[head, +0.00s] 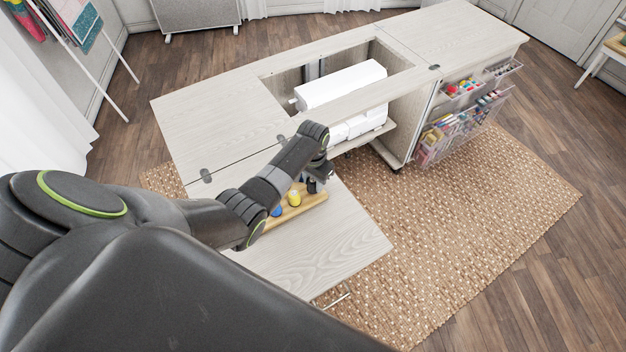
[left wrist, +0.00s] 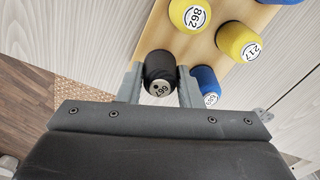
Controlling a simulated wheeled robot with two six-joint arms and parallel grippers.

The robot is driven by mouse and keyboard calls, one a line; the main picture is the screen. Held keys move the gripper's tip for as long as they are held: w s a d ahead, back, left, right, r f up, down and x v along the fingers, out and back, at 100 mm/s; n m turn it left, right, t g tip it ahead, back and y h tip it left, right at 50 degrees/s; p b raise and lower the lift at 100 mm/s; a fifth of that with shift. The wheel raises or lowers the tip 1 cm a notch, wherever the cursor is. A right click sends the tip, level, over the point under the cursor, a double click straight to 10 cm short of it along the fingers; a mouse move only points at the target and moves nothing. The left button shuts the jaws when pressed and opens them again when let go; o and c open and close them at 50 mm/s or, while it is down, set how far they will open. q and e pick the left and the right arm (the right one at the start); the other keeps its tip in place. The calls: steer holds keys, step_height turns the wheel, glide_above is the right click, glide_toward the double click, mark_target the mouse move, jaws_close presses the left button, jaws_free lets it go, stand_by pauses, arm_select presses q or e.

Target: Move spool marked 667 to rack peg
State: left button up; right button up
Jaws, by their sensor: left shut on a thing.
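The black spool marked 667 (left wrist: 160,68) sits between the two fingers of my left gripper (left wrist: 160,88) in the left wrist view. The fingers are shut on it. It overlaps the edge of the wooden rack (left wrist: 168,40); I cannot tell whether it rests on a peg. In the head view my left gripper (head: 318,182) is at the right part of the rack (head: 305,203), and the spool is hidden or too small to make out there. My right gripper is not in view.
On the rack stand a yellow spool marked 862 (left wrist: 190,15), a yellow spool marked 217 (left wrist: 237,42) and blue spools, one close to the right finger (left wrist: 206,86). The rack lies on the cabinet's pale leaf (head: 345,235). A white sewing machine (head: 342,84) sits in the opening behind.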

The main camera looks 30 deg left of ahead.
arm_select(q)
steer(key=o, duration=1)
steer(key=shift+o, duration=0.2)
step_height(320, 180, up, 18)
steer(key=shift+f, duration=0.25)
steer(key=shift+s+f, duration=0.1)
